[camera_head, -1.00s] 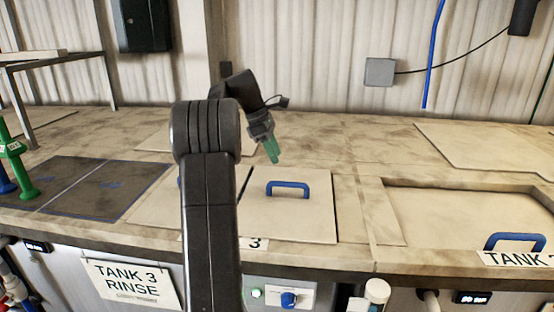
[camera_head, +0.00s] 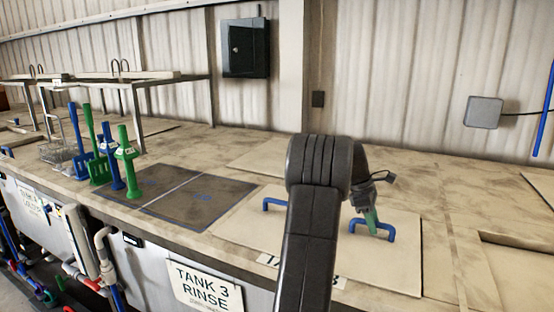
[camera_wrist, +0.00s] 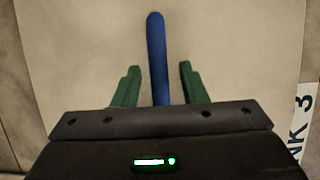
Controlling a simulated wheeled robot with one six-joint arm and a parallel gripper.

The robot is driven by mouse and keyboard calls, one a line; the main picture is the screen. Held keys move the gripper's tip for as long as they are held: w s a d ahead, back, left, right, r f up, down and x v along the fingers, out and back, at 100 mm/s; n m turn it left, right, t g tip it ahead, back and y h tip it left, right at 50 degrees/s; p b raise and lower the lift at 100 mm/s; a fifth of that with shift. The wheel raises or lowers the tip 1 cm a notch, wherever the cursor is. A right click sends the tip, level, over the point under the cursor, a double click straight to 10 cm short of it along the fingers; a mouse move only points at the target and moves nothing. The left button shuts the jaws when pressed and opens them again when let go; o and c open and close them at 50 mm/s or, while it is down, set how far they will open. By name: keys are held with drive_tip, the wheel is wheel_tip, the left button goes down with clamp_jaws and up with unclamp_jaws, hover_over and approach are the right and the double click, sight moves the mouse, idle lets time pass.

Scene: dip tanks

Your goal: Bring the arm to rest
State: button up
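My gripper (camera_head: 371,220) hangs fingers-down from my bent arm over the tank 3 lids in the head view. Its two green fingers stand apart in the wrist view (camera_wrist: 158,76). A blue lid handle (camera_wrist: 157,50) runs between them in that picture, with a gap on each side, and neither finger is seen touching it. In the head view the fingers overlap the right lid's blue handle (camera_head: 385,231). How high they are above it I cannot tell. My arm hides part of the lids.
A second blue handle (camera_head: 272,203) is left of my arm. A dark mat (camera_head: 190,198) lies farther left, with green and blue upright tools (camera_head: 125,160) beyond it. A "TANK 3 RINSE" sign (camera_head: 205,288) hangs on the front. A black wall box (camera_head: 245,48) is behind.

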drive_tip(key=shift+d+f, duration=0.15)
drive_tip(key=shift+r, duration=1.55)
